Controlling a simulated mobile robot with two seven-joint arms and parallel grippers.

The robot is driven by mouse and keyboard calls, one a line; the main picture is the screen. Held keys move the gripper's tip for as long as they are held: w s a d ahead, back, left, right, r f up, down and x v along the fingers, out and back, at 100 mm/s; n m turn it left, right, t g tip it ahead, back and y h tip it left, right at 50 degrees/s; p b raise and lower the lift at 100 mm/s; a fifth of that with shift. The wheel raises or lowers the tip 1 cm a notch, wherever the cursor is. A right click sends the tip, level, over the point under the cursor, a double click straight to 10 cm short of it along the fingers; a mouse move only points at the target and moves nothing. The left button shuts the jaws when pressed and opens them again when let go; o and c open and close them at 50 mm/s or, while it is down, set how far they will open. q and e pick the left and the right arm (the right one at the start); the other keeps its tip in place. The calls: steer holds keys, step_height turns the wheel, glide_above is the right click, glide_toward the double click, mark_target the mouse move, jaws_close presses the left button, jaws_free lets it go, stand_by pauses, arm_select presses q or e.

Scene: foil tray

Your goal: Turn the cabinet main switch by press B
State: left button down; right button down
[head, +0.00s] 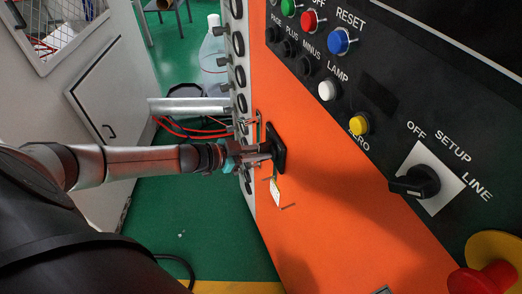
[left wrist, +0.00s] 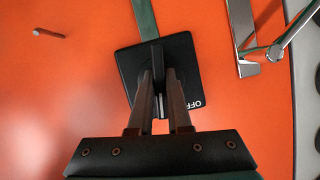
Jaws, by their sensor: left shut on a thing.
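The cabinet main switch is a black knob (left wrist: 156,56) on a square black plate (left wrist: 186,58) with a white "OFF" mark at its lower right in the left wrist view. In the head view its plate (head: 279,146) sits on the orange cabinet face. My left gripper (head: 268,153) reaches it from the left. In the left wrist view its fingers (left wrist: 157,82) stand on both sides of the knob and are shut on it, hiding its lower part. No press letter is readable. My right gripper is not in view.
A black panel with coloured buttons, a SETUP/LINE selector (head: 417,182) and a red emergency button (head: 483,279) lies to the right. A metal latch (left wrist: 245,40) is beside the switch. A hanging tag (head: 275,191) is just below it. Green floor is open at left.

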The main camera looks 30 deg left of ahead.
arm_select(q)
steer(key=n+h, duration=0.1)
steer(key=n, duration=0.1)
steer(key=n+g+h+b, duration=0.1)
steer(key=shift+w+a+n+g, duration=0.1)
steer(key=shift+n+g, duration=0.2)
steer(key=shift+n, duration=0.1)
steer(key=n+h+b, duration=0.2)
steer(key=n, duration=0.1)
steer(key=shift+f+n+g+h, duration=0.1)
steer(key=shift+n+g+h, duration=0.2)
steer(key=shift+g, duration=0.1)
steer(key=shift+b, duration=0.3)
steer(key=c, duration=0.9)
jaws_free()
steer(key=shift+o, duration=0.2)
steer(key=b+v, duration=0.1)
steer(key=v, duration=1.4)
steer(key=shift+a, duration=0.15)
